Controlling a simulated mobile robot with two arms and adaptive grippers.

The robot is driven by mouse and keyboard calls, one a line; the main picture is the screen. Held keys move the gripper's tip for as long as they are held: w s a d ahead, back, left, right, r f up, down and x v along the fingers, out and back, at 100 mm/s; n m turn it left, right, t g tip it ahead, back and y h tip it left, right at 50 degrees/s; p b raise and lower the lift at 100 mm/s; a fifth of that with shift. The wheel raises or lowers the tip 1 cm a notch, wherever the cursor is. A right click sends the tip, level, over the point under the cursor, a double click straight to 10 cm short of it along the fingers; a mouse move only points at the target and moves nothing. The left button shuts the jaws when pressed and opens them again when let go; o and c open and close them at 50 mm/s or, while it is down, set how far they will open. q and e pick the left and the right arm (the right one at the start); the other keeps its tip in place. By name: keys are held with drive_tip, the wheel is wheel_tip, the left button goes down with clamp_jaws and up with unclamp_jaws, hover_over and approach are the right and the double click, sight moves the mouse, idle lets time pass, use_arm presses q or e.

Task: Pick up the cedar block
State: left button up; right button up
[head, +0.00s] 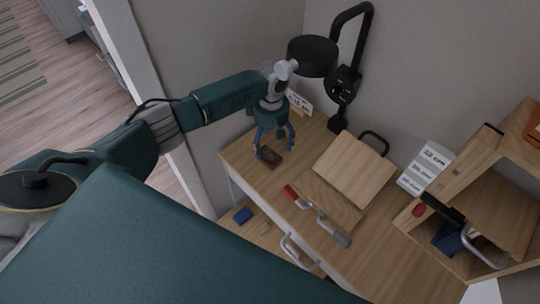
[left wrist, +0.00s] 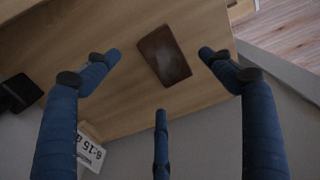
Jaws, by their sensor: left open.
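The cedar block (head: 270,157), a small dark reddish-brown block, lies flat on the wooden desk top (head: 241,154) near its far left corner. My left gripper (head: 275,150) is open, with its blue fingers pointing down over the block. In the left wrist view the block (left wrist: 164,55) shows whole between the spread fingertips of the left gripper (left wrist: 160,74). The fingers look apart from it, and nothing is in their grasp. My right gripper is not in view.
A black desk lamp (head: 343,84) stands by the wall. A white label card (head: 300,101) is behind the gripper. A wooden shelf (head: 482,150) stands at the right.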

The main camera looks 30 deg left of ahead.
sight(271, 153)
use_arm(q)
wheel_tip(271, 153, down, 4)
drive_tip(key=shift+r+p, duration=0.1)
drive_tip(key=shift+p, duration=0.2)
drive_tip(key=shift+f, duration=0.55)
drive_tip(key=c, duration=1.2)
drive_tip(key=shift+c, duration=0.4)
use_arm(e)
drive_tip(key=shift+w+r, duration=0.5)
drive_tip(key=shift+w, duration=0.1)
